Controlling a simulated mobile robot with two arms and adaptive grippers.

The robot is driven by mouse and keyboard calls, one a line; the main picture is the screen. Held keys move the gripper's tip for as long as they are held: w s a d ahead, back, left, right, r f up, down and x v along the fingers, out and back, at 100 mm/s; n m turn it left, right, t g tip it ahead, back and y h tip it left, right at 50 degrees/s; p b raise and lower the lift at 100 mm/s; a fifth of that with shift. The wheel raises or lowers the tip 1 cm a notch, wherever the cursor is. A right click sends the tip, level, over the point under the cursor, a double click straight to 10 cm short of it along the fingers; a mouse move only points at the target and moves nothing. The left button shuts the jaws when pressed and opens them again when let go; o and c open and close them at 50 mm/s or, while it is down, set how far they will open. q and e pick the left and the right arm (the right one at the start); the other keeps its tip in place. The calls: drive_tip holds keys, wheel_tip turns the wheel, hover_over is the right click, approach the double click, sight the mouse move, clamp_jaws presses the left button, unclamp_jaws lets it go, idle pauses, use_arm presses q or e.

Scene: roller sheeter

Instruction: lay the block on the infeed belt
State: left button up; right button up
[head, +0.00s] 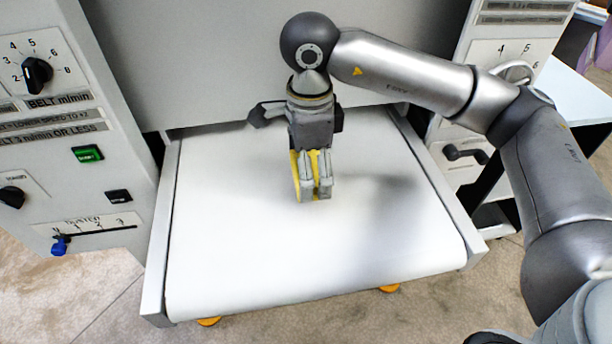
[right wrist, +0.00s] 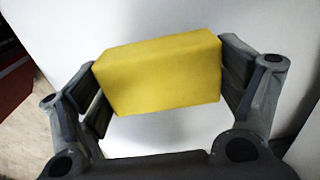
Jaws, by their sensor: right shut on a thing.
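My right gripper (head: 315,186) is over the middle of the white infeed belt (head: 230,245), pointing down. It is shut on a yellow block (right wrist: 160,75), which fills the space between its fingers in the right wrist view. In the head view only narrow yellow parts of the block (head: 295,176) show beside and between the grey fingers. A soft shadow lies on the belt to the right of the gripper. I cannot tell whether there is a gap between block and belt. My left gripper is not in view.
A control panel with a belt speed dial (head: 37,72) and a green button (head: 88,154) stands left of the belt. Another panel with a dark crank handle (head: 465,153) stands at the right. The belt around the gripper is bare.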

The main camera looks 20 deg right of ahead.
drive_tip(key=f, duration=0.1)
drive_tip(key=f+p, duration=0.1)
drive_tip(key=f, duration=0.1)
drive_tip(key=shift+w+a+f, duration=0.15)
drive_tip(key=shift+a, duration=0.1)
drive_tip(key=shift+f, duration=0.2)
drive_tip(key=shift+f, duration=0.15)
drive_tip(key=o, duration=0.9)
drive_tip(key=shift+o, duration=0.2)
